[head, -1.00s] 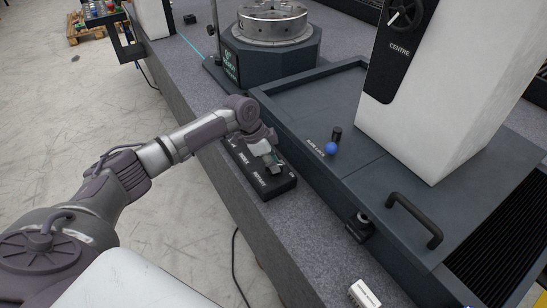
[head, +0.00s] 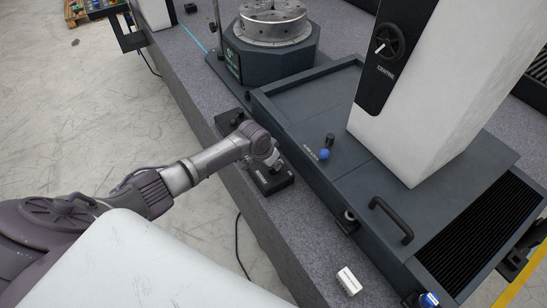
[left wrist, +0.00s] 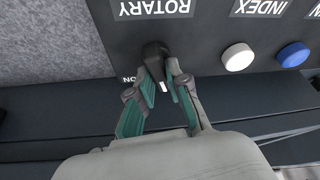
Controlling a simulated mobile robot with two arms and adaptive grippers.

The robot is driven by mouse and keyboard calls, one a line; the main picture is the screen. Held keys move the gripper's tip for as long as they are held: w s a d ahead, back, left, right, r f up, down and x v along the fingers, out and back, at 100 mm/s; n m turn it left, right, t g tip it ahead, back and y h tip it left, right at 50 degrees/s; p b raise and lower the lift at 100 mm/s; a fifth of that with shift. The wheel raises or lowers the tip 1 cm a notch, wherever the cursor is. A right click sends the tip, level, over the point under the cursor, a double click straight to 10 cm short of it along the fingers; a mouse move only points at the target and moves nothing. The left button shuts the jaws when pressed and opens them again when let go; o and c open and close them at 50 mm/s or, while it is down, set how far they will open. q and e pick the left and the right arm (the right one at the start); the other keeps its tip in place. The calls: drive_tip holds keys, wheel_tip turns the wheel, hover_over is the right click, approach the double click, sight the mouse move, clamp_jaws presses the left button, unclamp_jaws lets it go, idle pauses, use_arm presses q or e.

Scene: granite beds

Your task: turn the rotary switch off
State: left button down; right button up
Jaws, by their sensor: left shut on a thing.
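The rotary switch is a small black knob (left wrist: 155,52) with a white mark, on a dark control box below the word ROTARY, which reads upside down in the left wrist view. The word ON is printed beside it. My left gripper (left wrist: 164,84) has its two teal-padded fingers on either side of the knob, shut on it. In the head view, the control box (head: 282,184) sits on the granite bed, and my left gripper (head: 271,168) is over its near part, with the wrist hiding the knob. My right gripper is not in view.
A white button (left wrist: 237,57) and a blue button (left wrist: 293,54) sit on the box close to the knob. A dark machine base with a handle (head: 391,220) stands right of the box. A small white block (head: 349,281) lies on the granite.

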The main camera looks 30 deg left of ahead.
use_arm(q)
drive_tip(key=shift+n+p, duration=0.35)
drive_tip(key=shift+n, duration=0.05)
drive_tip(key=c, duration=1.1)
unclamp_jaws()
drive_tip(key=v, duration=1.2)
drive_tip(key=shift+d, duration=0.2)
